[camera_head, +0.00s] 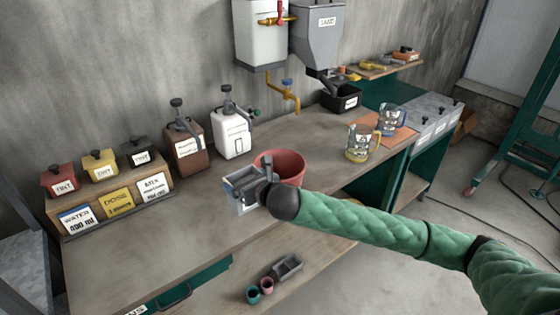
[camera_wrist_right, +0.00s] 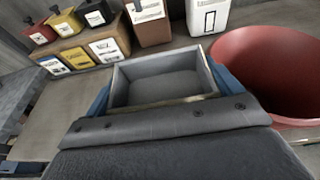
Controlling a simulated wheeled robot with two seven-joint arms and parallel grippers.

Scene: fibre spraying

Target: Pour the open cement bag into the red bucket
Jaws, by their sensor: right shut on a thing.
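The open cement bag (camera_head: 240,186) is box-shaped and pale grey, with its top open. Grey powder lies inside it in the right wrist view (camera_wrist_right: 165,86). My right gripper (camera_head: 262,183) is shut on the bag and holds it roughly upright, just left of the red bucket (camera_head: 286,162). In the right wrist view the red bucket (camera_wrist_right: 262,68) stands close to the right of the bag, its mouth open and its inside partly visible. Part of the bucket is hidden behind my gripper in the head view. My left gripper is not in view.
Behind stand a brown canister (camera_head: 187,145) and a white canister (camera_head: 230,137). Tint boxes and labelled cards (camera_head: 120,199) are at the left. Two measuring jugs (camera_head: 362,145) stand at the right. The bench front left (camera_head: 150,250) is clear. Small cups (camera_head: 260,290) sit on a lower shelf.

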